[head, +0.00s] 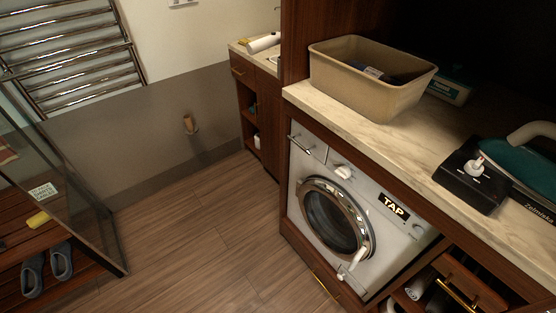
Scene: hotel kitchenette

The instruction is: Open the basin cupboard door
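The basin cupboard (268,122) is a dark wooden unit at the back, right of the grey wall panel. It has a pale countertop (240,49), a drawer front (242,70) and open shelves below on its left side. The dark front panel on its right looks closed, but the wooden side of the near unit cuts it off, and I cannot make out a door handle. A small part of what looks like a basin shows at the counter's right edge. Neither of my grippers is in view.
A washing machine (340,215) under a marble counter (400,137) stands at the right. A beige tub (365,85) and a teal iron (520,165) sit on top. A glass panel and slatted bench (40,235) with slippers are at left. The wooden floor (190,240) between is clear.

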